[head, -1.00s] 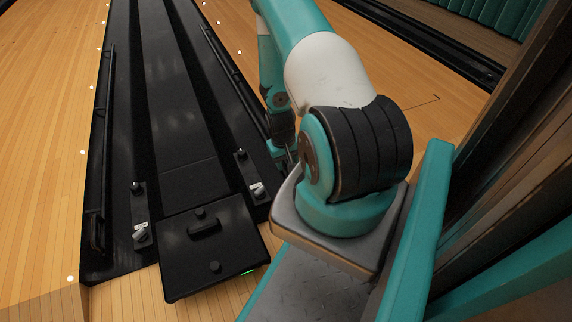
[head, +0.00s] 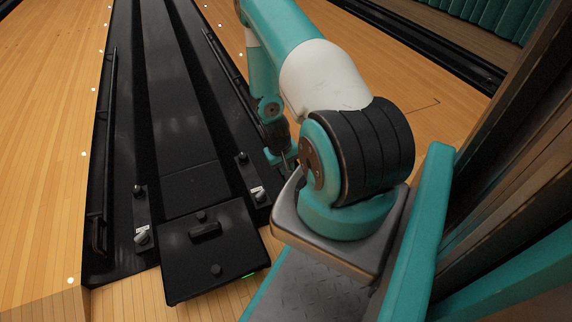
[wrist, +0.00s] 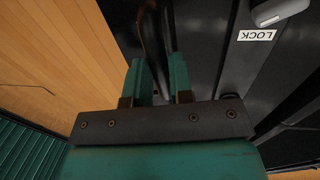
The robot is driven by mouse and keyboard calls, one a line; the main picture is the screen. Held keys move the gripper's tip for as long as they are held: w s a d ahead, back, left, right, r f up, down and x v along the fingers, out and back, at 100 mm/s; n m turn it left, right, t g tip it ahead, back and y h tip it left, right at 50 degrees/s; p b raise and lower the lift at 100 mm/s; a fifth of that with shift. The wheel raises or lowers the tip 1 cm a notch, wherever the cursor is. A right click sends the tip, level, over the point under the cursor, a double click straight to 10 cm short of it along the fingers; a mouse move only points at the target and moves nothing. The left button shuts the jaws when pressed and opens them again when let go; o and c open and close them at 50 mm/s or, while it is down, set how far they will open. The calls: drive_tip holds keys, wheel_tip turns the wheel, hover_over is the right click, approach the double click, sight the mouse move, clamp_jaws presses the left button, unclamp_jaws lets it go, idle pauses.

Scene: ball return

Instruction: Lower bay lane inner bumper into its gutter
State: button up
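The right-hand bumper (head: 228,75) is a long dark rail along the right gutter in the head view; its near end is hidden by my arm. A matching bumper (head: 107,150) with a looped handle runs along the left side. My gripper (wrist: 160,65) has two teal fingers apart, pointing down at the lane's right edge. A worn brown-edged bar (wrist: 145,30), seemingly the bumper's handle, lies just beyond and partly between the fingertips; I cannot tell if they touch it. In the head view the gripper (head: 280,157) is partly hidden.
A grey latch lever (wrist: 280,10) with a LOCK label (wrist: 257,35) is right of the fingers; the head view shows a left lever too (head: 142,238). A black cover box (head: 207,250) sits at the lane's near end. Wooden floor (head: 45,170) is clear.

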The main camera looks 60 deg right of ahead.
drive_tip(key=o, duration=0.3)
drive_tip(key=shift+o, duration=0.2)
wheel_tip(320, 180, up, 17)
drive_tip(key=w+a+p, duration=0.2)
drive_tip(key=p, duration=0.7)
drive_tip(key=shift+a+p, duration=0.3)
drive_tip(key=shift+p, duration=0.1)
